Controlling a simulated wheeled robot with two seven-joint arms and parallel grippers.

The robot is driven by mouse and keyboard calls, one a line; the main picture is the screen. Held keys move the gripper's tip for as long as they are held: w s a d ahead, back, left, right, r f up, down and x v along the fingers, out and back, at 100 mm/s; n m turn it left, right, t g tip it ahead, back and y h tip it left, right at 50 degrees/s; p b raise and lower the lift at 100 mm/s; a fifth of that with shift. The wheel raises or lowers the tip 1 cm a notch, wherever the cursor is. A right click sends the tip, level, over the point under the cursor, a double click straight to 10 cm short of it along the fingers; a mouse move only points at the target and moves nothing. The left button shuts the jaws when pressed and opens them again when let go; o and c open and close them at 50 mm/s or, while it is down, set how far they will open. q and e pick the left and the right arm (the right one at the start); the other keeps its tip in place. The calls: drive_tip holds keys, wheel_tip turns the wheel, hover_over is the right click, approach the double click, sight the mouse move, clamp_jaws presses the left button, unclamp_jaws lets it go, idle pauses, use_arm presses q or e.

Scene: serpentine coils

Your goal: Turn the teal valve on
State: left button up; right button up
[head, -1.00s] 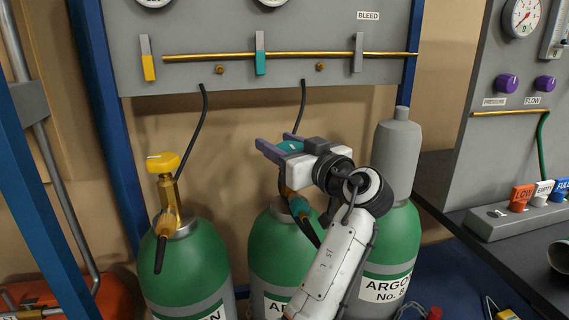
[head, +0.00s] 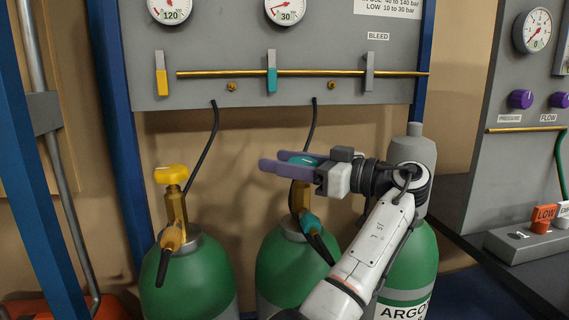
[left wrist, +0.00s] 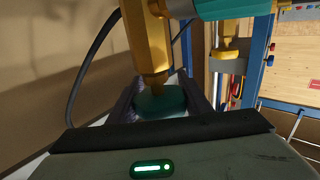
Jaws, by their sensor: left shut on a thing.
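The teal valve knob (head: 303,160) sits on top of the brass valve stem (head: 299,195) of the middle green cylinder (head: 290,265). My left gripper (head: 275,160) is shut on this knob, with its purple fingers on either side of it and pointing left. In the left wrist view the teal knob (left wrist: 160,101) lies between the fingers, with the brass stem (left wrist: 148,40) beyond it. The fingers partly hide the knob in the head view. A teal lever (head: 271,72) also hangs straight down on the grey panel. My right gripper is not in view.
A yellow-knobbed green cylinder (head: 190,280) stands to the left, and a grey-capped argon cylinder (head: 412,255) to the right, partly behind my arm. The grey panel (head: 200,95) carries gauges, a brass pipe and yellow and grey levers. Black hoses hang behind the cylinders.

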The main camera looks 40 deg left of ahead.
sight(316, 166)
use_arm(q)
drive_tip(key=shift+a+r, duration=0.1)
drive_tip(key=shift+r, duration=0.15)
drive_tip(key=o, duration=1.1)
drive_tip(key=shift+c, duration=0.2)
drive_tip(key=shift+f, duration=0.1)
drive_tip(key=d, duration=0.3)
drive_tip(key=w+d, duration=0.1)
drive_tip(key=d, duration=0.4)
drive_tip(key=shift+w+d, duration=0.15)
drive_tip(key=shift+d, duration=0.15)
drive_tip(key=shift+w+d, duration=0.1)
drive_tip(key=shift+d, duration=0.7)
